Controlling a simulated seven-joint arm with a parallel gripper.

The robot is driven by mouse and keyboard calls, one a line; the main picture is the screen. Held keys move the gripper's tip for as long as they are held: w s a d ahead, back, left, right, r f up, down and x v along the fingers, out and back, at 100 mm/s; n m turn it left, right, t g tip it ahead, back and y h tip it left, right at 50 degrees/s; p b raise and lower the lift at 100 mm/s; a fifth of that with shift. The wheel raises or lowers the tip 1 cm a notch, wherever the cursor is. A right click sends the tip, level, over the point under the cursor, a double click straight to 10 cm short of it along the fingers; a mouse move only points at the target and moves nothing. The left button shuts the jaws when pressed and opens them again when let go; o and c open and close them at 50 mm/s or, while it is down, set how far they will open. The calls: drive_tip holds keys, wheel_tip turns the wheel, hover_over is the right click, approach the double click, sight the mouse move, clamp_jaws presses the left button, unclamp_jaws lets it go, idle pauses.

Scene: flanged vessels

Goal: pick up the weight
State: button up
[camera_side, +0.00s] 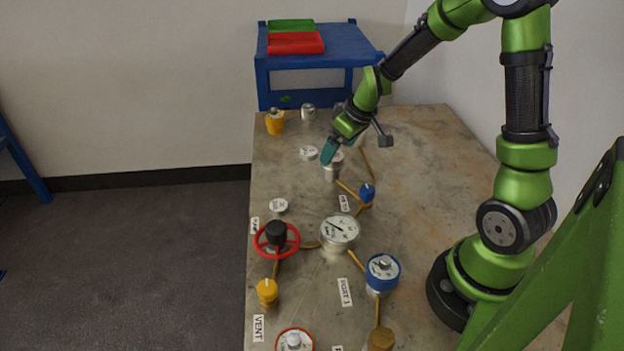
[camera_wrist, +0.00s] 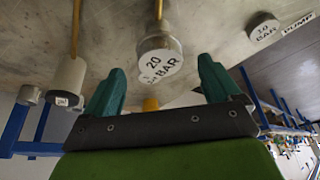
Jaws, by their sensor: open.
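A round weight with a white face marked "20 BAR" (camera_wrist: 161,66) appears in the wrist view, over a silver fitting (camera_wrist: 154,42) with a yellow pipe. In the side view the silver fitting (camera_side: 331,173) stands beneath my gripper, and the fingers partly hide its top. My gripper (camera_wrist: 160,74) is open, with one teal finger on each side of the weight in the picture. It shows in the side view too (camera_side: 338,152). I cannot tell whether the fingers touch it. A second weight marked "10 BAR" (camera_wrist: 263,29) lies apart at upper right.
In the side view, a pale disc (camera_side: 308,153) lies left of my gripper, with another (camera_side: 278,205) nearer. A yellow-bodied vessel (camera_side: 275,123) and a silver one (camera_side: 308,112) stand behind. A gauge (camera_side: 340,232), red handwheel (camera_side: 276,240) and pipes fill the front.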

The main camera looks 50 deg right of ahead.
drive_tip(key=shift+x, duration=1.3)
drive_tip(key=shift+r, duration=0.1)
drive_tip(key=c, duration=1.5)
